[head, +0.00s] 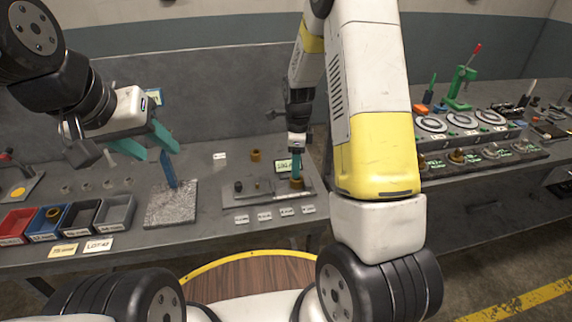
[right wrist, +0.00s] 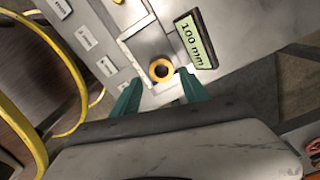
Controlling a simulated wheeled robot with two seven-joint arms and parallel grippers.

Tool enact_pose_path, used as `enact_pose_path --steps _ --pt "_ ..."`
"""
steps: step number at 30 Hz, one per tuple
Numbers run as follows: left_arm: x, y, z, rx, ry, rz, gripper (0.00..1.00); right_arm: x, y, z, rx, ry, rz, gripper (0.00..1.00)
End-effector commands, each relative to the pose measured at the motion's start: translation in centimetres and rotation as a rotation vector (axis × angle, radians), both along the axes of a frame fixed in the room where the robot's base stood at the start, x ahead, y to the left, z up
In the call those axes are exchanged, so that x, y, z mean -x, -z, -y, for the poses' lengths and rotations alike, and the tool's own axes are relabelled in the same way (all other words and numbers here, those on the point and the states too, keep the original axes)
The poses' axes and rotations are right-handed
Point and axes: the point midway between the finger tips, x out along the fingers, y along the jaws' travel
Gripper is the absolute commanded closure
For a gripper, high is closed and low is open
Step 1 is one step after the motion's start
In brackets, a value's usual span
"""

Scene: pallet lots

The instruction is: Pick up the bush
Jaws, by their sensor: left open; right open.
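A bronze-coloured bush (head: 297,184) stands on the grey plate (head: 262,198) at the middle of the bench. In the right wrist view the same bush (right wrist: 161,70) shows from above as a ring with a dark hole. My right gripper (head: 296,168) points down just above it. Its teal fingers are apart and the bush shows between and slightly beyond their tips in the right wrist view (right wrist: 160,88). I cannot tell whether they touch it. My left gripper (head: 150,147) is open and empty, above the bench at the left.
A second brownish bush-like piece (head: 255,155) stands further back. A sign reading 100 mm (right wrist: 196,39) is close beside the bush. A granite block (head: 171,208) with a blue upright piece (head: 169,170) and small bins (head: 115,212) are at the left. A second bench with dials (head: 463,121) is at the right.

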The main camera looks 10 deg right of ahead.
Motion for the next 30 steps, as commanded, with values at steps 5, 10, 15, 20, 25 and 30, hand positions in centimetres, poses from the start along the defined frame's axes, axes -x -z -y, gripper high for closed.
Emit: enact_pose_path --steps 5,10,15,20,25,30 --pt "0.0 0.0 0.0 0.0 0.0 0.0 0.55 -0.1 2.4 0.2 -0.001 0.001 -0.003 0.47" --pt "0.0 0.0 0.0 0.0 0.0 0.0 0.55 -0.2 4.8 0.2 -0.001 -0.001 -0.002 0.47" --pt "0.0 0.0 0.0 0.0 0.0 0.0 0.55 -0.3 5.5 0.2 -0.001 -0.002 0.0 0.47" --pt "0.0 0.0 0.0 0.0 0.0 0.0 0.55 -0.3 5.4 0.2 -0.001 -0.002 0.001 0.49" --pt "0.0 0.0 0.0 0.0 0.0 0.0 0.55 -0.3 5.4 0.2 -0.001 -0.002 0.001 0.83" --pt "0.0 0.0 0.0 0.0 0.0 0.0 0.55 -0.3 5.4 0.2 0.0 -0.002 0.002 1.0"
